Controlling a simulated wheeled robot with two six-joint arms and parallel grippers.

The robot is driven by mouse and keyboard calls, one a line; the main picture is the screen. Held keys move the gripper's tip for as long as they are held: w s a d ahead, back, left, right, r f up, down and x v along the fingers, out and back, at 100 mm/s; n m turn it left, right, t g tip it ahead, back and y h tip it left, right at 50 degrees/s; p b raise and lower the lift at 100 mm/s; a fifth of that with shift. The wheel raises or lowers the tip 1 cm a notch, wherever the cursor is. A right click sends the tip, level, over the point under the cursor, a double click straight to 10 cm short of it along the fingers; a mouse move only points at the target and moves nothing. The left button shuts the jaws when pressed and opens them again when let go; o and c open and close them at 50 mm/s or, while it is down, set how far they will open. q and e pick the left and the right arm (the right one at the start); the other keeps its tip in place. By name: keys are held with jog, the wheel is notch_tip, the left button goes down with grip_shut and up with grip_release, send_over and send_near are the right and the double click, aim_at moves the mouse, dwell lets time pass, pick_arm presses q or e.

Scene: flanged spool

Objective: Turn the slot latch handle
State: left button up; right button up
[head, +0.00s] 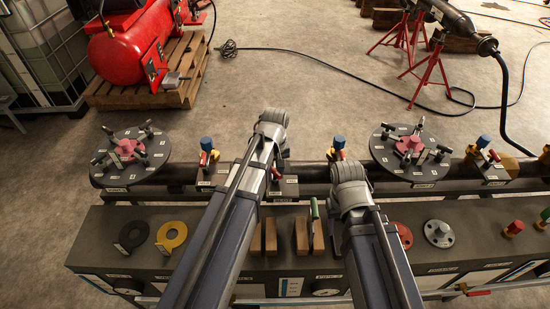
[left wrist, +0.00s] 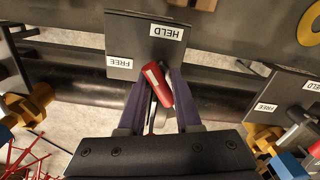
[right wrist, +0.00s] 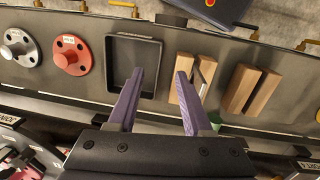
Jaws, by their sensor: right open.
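The slot latch handle, a red grip (left wrist: 158,88), sits at a dark plate (left wrist: 122,30) with HELD and FREE labels in the left wrist view. The handle leans, its far end near the plate's lower edge between the labels. My left gripper (left wrist: 161,72) has its purple fingers closed in on both sides of the handle. In the head view the red handle (head: 277,173) shows beside my left forearm, and the left fingers are hidden. My right gripper (right wrist: 159,72) is open and empty above the bench, between a black tray (right wrist: 114,66) and wooden blocks (right wrist: 183,93).
Similar plates with red and blue handles stand along the pipe. Round discs with pink hubs (head: 128,149) (head: 409,143) flank them. The front bench holds black (head: 133,234) and yellow (head: 172,236) rings, and red and grey flanges (right wrist: 70,56) (right wrist: 18,48).

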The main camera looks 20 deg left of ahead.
aim_at(275, 171)
pick_arm(q)
jog(key=m, duration=0.5)
jog(key=n, duration=0.2)
jog(key=shift+n, duration=0.3)
notch_tip(275, 171, up, 7)
jog(key=p, duration=0.7)
